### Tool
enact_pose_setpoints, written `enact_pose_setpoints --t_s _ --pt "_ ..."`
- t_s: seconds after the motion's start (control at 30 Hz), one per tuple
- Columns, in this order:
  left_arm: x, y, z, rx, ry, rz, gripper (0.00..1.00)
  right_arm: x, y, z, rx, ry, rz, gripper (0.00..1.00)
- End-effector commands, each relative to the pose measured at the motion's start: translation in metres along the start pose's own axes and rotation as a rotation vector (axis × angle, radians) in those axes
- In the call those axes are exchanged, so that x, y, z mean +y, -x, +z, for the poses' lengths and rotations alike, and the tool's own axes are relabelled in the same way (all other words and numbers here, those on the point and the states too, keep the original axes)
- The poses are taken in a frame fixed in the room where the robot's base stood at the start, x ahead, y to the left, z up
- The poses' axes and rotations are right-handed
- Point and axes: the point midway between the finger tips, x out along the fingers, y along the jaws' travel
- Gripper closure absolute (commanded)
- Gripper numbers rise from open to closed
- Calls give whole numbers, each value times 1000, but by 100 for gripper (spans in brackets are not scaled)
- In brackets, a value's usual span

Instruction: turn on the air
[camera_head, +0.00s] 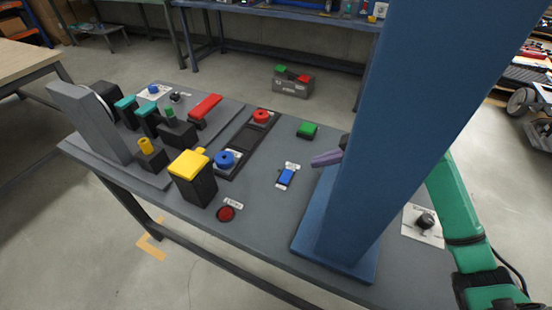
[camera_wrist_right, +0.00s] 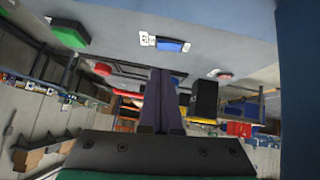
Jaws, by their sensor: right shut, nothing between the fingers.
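Several controls sit on the grey table, and their labels are too small to read, so I cannot tell which one is for the air. A blue rocker switch (camera_head: 286,176) with a white label lies near the middle; it also shows in the wrist view (camera_wrist_right: 173,46). A blue round knob (camera_head: 224,159) and a red round knob (camera_head: 261,116) sit on a dark strip to its left. My right gripper (camera_head: 327,158) is shut and empty, its purple-grey fingertips above the table to the right of the rocker switch. My left gripper is not in view.
A thick blue post (camera_head: 400,120) on a base plate stands close to my right gripper and hides part of my arm. A yellow-topped black box (camera_head: 195,177), red button (camera_head: 226,214), green button (camera_head: 307,130) and black knob (camera_head: 426,221) are around. Several levers crowd the left.

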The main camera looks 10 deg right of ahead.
Motion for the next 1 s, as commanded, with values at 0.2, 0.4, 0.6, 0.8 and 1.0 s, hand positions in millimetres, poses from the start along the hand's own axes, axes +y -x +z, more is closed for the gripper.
enact_pose_setpoints --t_s 0.2,0.4,0.6,0.8,1.0 --pt "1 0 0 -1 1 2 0 0 0 0 0 0 0 100" --pt "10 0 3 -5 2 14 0 0 -3 0 0 -1 -1 100" --pt "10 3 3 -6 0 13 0 -1 -32 -1 2 -3 -3 100" --pt "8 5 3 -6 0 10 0 0 -74 -1 2 -2 -3 100" --pt "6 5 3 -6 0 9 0 0 -98 0 1 0 -1 100"
